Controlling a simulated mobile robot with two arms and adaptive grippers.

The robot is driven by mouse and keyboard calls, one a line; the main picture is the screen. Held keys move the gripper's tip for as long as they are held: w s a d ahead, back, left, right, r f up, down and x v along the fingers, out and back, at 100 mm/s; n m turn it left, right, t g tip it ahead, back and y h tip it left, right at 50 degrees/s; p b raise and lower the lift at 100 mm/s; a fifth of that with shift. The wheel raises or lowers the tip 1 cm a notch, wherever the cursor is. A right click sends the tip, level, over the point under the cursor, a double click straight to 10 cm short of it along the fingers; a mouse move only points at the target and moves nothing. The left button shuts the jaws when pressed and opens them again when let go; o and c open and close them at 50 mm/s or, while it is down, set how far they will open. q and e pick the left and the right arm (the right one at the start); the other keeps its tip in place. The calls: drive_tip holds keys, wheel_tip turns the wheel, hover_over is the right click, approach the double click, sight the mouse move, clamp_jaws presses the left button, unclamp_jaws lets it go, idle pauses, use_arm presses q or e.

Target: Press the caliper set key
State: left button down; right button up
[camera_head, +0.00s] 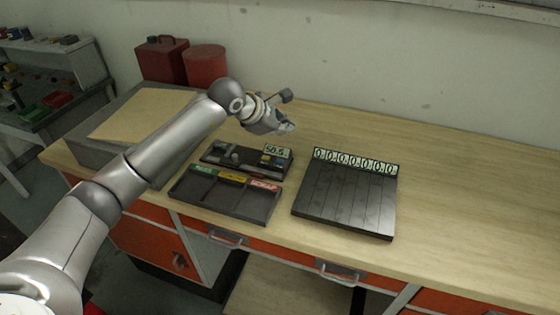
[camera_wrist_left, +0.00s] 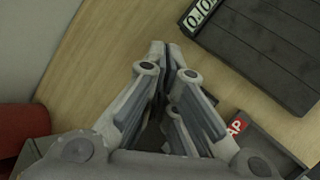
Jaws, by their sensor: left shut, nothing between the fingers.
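The caliper (camera_head: 240,158) lies in a dark tray on the bench, with a display reading about 50.5 (camera_head: 277,151) at its right end. Small blue and yellow keys (camera_head: 271,160) sit just below the display; their labels are too small to read. My left gripper (camera_head: 290,128) is shut and empty, above the bench behind and slightly right of the display, apart from the keys. In the left wrist view its closed fingers (camera_wrist_left: 167,45) point over bare wood, and the caliper is mostly hidden behind the gripper. My right gripper is not in view.
A sorting tray (camera_head: 225,200) with green, yellow and red labels lies in front of the caliper. A black slatted board (camera_head: 345,205) with a row of zero counters lies to the right. The bench's right side is clear.

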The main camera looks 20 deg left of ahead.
use_arm(q)
drive_tip(key=b, duration=0.4)
hover_over(282, 162)
wheel_tip(282, 162, down, 7)
drive_tip(key=shift+f, duration=0.45)
idle(0.8)
drive_tip(key=shift+f+b, duration=0.4)
drive_tip(key=shift+b, duration=0.25)
